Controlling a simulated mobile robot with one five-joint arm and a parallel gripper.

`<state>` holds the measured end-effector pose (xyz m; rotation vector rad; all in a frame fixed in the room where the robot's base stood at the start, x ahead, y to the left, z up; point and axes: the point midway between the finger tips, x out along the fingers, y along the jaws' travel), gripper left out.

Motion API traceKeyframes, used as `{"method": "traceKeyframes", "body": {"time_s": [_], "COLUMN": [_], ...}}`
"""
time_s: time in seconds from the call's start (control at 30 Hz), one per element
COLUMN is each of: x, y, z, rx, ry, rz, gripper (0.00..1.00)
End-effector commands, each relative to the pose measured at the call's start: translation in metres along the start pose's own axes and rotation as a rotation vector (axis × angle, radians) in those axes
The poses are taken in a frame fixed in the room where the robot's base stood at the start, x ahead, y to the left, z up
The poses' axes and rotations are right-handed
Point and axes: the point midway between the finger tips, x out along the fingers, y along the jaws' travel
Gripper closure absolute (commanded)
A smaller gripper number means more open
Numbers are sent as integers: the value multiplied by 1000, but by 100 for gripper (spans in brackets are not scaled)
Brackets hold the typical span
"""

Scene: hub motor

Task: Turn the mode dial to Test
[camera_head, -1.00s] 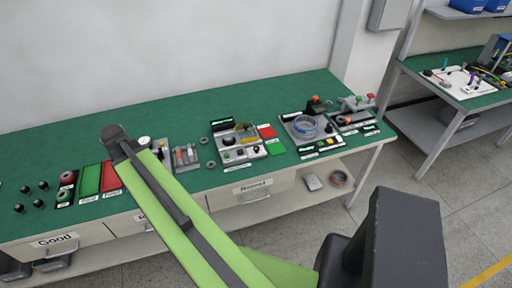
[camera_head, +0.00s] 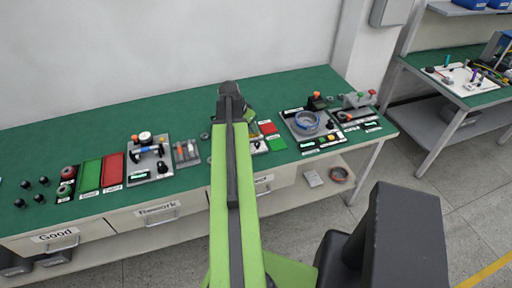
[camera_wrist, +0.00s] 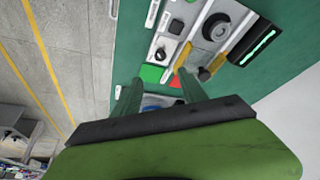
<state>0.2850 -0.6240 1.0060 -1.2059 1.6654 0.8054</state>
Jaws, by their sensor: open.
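My gripper (camera_wrist: 160,95) shows in the wrist view as two green fingers, apart and with nothing between them. In the head view, the end of my arm is over the middle of the green bench, and the fingers cannot be made out. A grey panel (camera_wrist: 190,45) lies beyond the fingers in the wrist view, with a dark ring-shaped part (camera_wrist: 216,27) and black knobs (camera_wrist: 176,26) (camera_wrist: 160,53). Which knob is the mode dial cannot be told, and its lettering is unreadable. In the head view my arm hides most of this panel.
A lit display (camera_wrist: 258,47) sits beside the panel, and green (camera_wrist: 152,73) and red (camera_wrist: 175,80) pads are close to the fingers. Other fixtures (camera_head: 150,158) (camera_head: 308,124) stand left and right on the green bench (camera_head: 170,110). The back of the bench is clear.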

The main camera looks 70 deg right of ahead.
Motion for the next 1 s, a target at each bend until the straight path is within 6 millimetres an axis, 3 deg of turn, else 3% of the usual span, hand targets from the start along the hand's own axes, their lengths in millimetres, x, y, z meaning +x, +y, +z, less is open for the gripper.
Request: {"method": "traceKeyframes", "body": {"time_s": [0.03, 0.1, 0.6, 0.73, 1.0], "x": [19, 35, 141, 150, 148], "y": [-1, -1, 0, 0, 1], "z": [3, 4, 3, 1, 0], "rx": [0, 1, 2, 0, 0], "ry": [0, 0, 0, 0, 0], "rz": [0, 0, 0, 0, 0], "gripper": [50, 50, 50, 50, 51]}}
